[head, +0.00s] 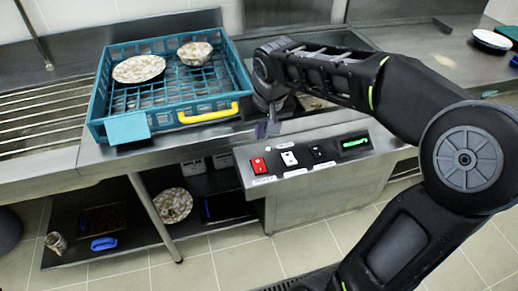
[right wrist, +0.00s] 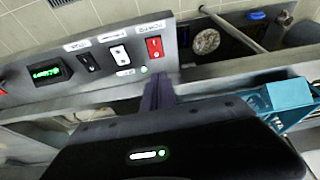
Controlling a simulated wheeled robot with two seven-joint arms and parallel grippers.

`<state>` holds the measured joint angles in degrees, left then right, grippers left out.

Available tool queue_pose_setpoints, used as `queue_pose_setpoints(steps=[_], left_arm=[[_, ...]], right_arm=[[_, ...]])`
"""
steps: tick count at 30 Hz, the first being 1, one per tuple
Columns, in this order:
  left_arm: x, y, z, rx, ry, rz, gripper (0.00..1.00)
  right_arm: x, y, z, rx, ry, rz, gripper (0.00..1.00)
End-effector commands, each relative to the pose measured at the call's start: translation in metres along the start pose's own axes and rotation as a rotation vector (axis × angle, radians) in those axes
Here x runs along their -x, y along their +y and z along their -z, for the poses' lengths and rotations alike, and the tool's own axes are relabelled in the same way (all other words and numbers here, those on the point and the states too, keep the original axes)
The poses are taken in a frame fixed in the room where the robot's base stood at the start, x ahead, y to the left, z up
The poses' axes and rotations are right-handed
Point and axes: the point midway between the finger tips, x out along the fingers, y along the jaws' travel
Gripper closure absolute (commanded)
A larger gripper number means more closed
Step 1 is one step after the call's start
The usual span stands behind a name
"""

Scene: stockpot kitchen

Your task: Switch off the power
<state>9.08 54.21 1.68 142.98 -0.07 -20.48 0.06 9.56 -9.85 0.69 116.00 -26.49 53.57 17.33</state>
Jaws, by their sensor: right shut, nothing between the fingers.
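A steel control panel (head: 300,174) on the counter front carries a red rocker switch (head: 258,165), a white switch (head: 289,158), a black switch (head: 318,152) and a lit green display (head: 355,143). A small green lamp (head: 268,148) glows near the red switch. In the right wrist view, the red switch (right wrist: 154,47) sits at the panel end, beside a small label that looks like "POWER". My right gripper (head: 268,128) is shut and empty, fingers pointing down near the panel's back edge, behind the red switch. Contact cannot be told. My left gripper is out of view.
A teal dish rack (head: 215,113) with a yellow handle holds a speckled plate (head: 139,69) and bowl (head: 195,53) left of my gripper. A shelf below holds another speckled plate (head: 173,205). The floor before the counter is mostly clear.

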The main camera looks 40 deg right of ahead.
Motion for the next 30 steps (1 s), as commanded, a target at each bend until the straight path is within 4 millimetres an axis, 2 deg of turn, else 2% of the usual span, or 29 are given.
queue_pose_setpoints(steps=[3,12,17,23,30], left_arm=[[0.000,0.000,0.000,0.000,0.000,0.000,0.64],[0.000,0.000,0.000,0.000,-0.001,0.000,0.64],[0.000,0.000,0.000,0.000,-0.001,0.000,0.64],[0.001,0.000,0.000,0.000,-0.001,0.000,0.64],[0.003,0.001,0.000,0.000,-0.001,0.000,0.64]], right_arm=[[-0.005,0.009,0.000,-0.029,0.009,-0.014,1.00],[-0.006,0.009,0.000,-0.031,0.009,-0.013,1.00],[-0.014,0.009,0.000,-0.031,0.006,-0.013,1.00],[-0.041,0.009,0.000,-0.031,0.004,-0.014,1.00],[-0.090,0.010,0.000,-0.031,0.003,-0.013,1.00]])
